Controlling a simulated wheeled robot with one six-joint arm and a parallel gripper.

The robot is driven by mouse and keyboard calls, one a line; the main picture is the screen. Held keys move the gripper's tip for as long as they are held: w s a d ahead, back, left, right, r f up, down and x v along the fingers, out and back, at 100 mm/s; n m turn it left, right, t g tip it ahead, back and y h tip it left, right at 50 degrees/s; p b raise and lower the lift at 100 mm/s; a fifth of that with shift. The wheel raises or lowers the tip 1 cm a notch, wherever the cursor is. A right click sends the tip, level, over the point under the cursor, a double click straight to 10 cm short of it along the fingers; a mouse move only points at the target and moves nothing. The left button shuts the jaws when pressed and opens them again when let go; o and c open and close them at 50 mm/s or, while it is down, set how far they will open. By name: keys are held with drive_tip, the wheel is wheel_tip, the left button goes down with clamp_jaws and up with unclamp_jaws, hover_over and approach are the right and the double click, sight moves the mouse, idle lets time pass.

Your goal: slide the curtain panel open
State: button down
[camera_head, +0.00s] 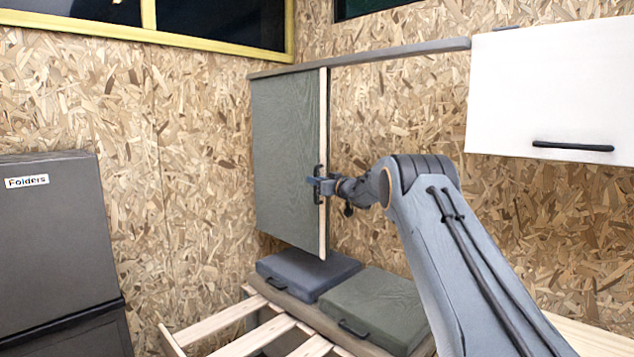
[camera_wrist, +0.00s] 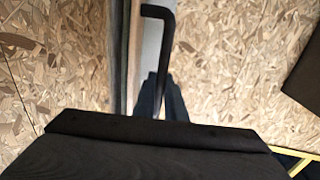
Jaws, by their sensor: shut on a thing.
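The curtain panel (camera_head: 286,160) is a grey-green sheet hanging from a grey rail (camera_head: 400,50), with a pale wooden strip (camera_head: 323,110) along its right edge. It covers the left part of the rail, and the right part is bare. A black handle (camera_head: 317,170) sits at the panel's right edge; it also shows in the wrist view (camera_wrist: 158,12). My gripper (camera_head: 316,185) is shut on the handle, and its fingers (camera_wrist: 160,92) close around the bar in the wrist view. The lower part of the handle is partly hidden by my gripper.
A white cabinet (camera_head: 560,85) with a black handle hangs at the right. Two cushion-like lids, one blue-grey (camera_head: 308,268) and one green (camera_head: 375,305), lie on a slatted bench (camera_head: 205,325) below the panel. A dark grey cabinet labelled Folders (camera_head: 50,235) stands left.

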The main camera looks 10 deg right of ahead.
drive_tip(key=c, duration=2.3)
unclamp_jaws()
drive_tip(key=shift+w+d+r, duration=0.1)
drive_tip(key=shift+r, duration=0.1)
drive_tip(key=shift+o, duration=1.1)
drive_tip(key=shift+w+f, duration=0.1)
drive_tip(key=shift+f, duration=0.05)
drive_tip(key=v, duration=0.7)
drive_tip(key=shift+s+b, duration=0.35)
